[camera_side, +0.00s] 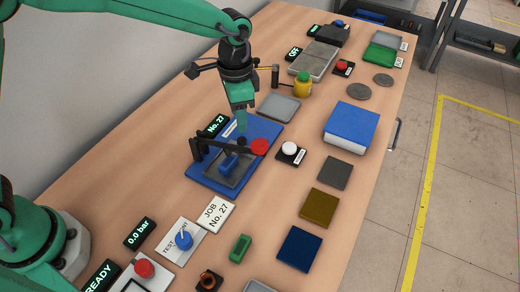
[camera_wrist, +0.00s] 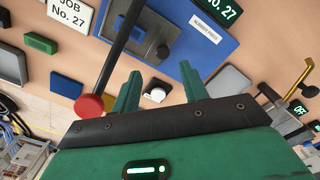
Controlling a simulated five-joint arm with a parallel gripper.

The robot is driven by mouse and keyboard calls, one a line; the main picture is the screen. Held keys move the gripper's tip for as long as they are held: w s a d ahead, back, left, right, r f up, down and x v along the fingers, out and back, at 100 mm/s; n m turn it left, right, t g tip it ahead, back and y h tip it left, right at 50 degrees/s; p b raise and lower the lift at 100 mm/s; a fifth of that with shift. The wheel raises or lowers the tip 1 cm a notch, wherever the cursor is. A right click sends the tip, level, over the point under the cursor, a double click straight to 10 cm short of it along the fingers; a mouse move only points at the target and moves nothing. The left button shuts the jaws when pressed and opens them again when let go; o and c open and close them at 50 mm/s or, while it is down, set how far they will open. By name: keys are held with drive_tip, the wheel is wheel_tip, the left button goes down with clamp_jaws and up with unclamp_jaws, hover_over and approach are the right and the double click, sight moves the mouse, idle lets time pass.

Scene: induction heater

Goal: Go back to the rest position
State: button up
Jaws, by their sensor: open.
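My gripper (camera_side: 241,118) hangs over the blue numbering press (camera_side: 222,178) on the wooden table in the side view. In the wrist view my gripper (camera_wrist: 158,82) shows two green fingers spread apart with nothing between them. The press also shows in the wrist view (camera_wrist: 196,48), with its dark lever and red knob (camera_wrist: 89,106). In the side view the red knob (camera_side: 259,147) is at the lever's right end, just below and right of my fingertips. I cannot tell whether the fingers touch the lever.
A white button (camera_side: 290,148), a grey tray (camera_side: 279,108) and a yellow pot with a green top (camera_side: 302,84) stand near the press. A blue-topped box (camera_side: 351,126) is to the right. A job card (camera_side: 215,214) and green block (camera_side: 240,248) lie in front. Bare table lies between them.

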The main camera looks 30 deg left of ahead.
drive_tip(key=s+a+r+n+t, duration=0.2)
drive_tip(key=s+a+r+n, duration=0.1)
drive_tip(key=s+a+r, duration=0.5)
drive_tip(key=s+a+r+n+t, duration=0.25)
drive_tip(key=s+a+r, duration=0.3)
drive_tip(key=a, duration=0.35)
drive_tip(key=s+a+n+t, duration=0.1)
drive_tip(key=s+a+n, duration=0.2)
drive_tip(key=s, duration=0.5)
drive_tip(key=shift+a+f, duration=0.35)
drive_tip(key=shift+a, duration=0.4)
drive_tip(key=shift+n, duration=0.25)
